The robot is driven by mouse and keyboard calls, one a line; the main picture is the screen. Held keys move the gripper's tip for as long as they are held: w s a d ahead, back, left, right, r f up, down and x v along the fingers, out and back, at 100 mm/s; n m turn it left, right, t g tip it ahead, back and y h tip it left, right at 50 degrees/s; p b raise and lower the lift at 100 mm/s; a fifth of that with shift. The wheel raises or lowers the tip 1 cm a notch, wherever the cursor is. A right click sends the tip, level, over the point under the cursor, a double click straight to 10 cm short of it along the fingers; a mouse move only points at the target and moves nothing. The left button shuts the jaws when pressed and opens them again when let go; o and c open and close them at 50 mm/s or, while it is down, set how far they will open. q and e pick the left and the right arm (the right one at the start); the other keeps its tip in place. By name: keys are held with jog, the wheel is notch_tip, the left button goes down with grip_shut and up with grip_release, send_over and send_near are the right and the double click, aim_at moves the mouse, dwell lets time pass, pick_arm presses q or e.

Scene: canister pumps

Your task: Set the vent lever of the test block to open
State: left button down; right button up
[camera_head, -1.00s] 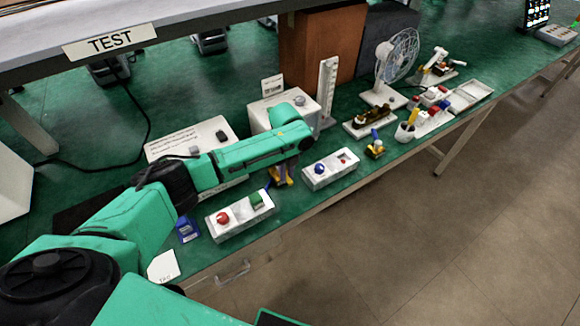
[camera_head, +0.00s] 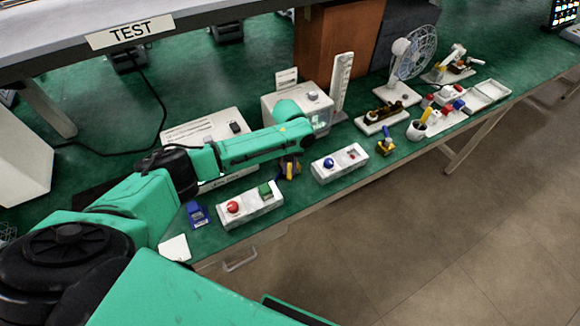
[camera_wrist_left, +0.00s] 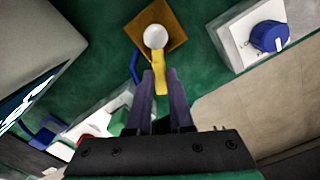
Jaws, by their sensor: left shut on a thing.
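My left gripper (camera_head: 290,168) is low over the green bench, between two white control boxes. In the left wrist view its two purple fingers (camera_wrist_left: 161,88) are shut on a yellow lever (camera_wrist_left: 159,62). The lever extends from a small fitting with a white round top (camera_wrist_left: 155,37) on a brown square base (camera_wrist_left: 176,18). A blue curved lever (camera_wrist_left: 135,65) sits beside it, outside the fingers. In the head view the gripper and arm hide most of this block. I cannot read any open or closed marking. My right gripper is not in view.
A white box with a red button (camera_head: 250,205) stands on the near left, one with a blue knob (camera_head: 339,163) on the right. A similar yellow and blue fitting (camera_head: 386,142) stands farther right. A fan (camera_head: 412,55) and white box (camera_head: 292,104) stand behind.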

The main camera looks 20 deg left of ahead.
aim_at(289, 172)
pick_arm(q)
jog(key=shift+w+r, duration=0.1)
jog(key=c, duration=0.8)
grip_release()
notch_tip(289, 172, up, 15)
jog(key=b, duration=0.2)
jog(key=shift+f, duration=0.2)
jog(key=shift+s+f, duration=0.1)
jog(key=shift+s, duration=0.1)
